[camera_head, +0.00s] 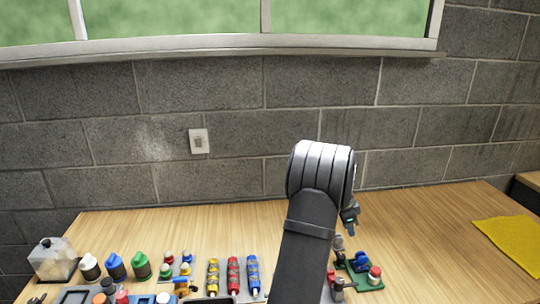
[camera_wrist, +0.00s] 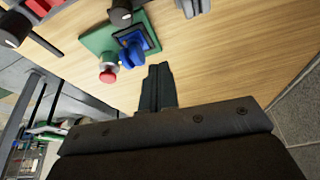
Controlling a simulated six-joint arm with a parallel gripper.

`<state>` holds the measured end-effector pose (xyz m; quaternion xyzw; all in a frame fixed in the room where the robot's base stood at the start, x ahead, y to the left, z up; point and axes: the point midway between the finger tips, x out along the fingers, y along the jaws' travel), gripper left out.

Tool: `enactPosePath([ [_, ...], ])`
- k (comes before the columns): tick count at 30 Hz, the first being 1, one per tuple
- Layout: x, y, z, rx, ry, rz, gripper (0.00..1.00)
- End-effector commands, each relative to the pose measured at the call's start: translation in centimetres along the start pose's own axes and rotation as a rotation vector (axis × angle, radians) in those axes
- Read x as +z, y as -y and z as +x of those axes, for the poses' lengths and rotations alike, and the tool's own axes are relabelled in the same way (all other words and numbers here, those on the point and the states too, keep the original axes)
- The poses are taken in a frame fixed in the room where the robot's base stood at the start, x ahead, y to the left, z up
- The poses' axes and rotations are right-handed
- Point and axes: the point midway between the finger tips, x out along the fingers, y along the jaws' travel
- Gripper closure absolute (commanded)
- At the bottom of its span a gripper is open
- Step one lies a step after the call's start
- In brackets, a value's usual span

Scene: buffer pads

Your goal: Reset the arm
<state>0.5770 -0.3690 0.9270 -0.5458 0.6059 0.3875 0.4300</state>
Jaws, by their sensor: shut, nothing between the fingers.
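My gripper (camera_wrist: 158,72) shows in the wrist view with its two dark fingers together and nothing between them. It points over the bare wooden tabletop, beside a green board that carries a blue knob and a red button. In the head view my arm rises from the bottom edge and bends at a grey joint. The gripper's fingers are mostly hidden behind the arm there.
The green board (camera_head: 372,283) with the red button (camera_head: 375,271) lies right of my arm on the wooden table (camera_head: 420,230). Several bottles, coloured cylinders and small parts stand at the left. A yellow cloth (camera_head: 512,240) lies far right. A block wall stands behind.

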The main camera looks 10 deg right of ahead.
Motion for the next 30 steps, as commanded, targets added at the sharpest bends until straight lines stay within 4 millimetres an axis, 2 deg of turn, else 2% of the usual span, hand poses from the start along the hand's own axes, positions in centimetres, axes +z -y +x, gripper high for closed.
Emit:
enactPosePath([
  [5, 0.0, 0.0, 0.4, 0.001, 0.000, 0.000, 1.00],
  [8, 0.0, 0.0, 1.3, 0.001, 0.000, 0.000, 1.00],
  [21, 0.0, 0.1, 9.6, 0.003, 0.001, 0.001, 1.00],
  [24, 2.0, 0.1, 9.4, -0.002, -0.001, -0.005, 1.00],
  [30, 4.1, 0.2, 8.6, -0.001, -0.001, -0.002, 1.00],
])
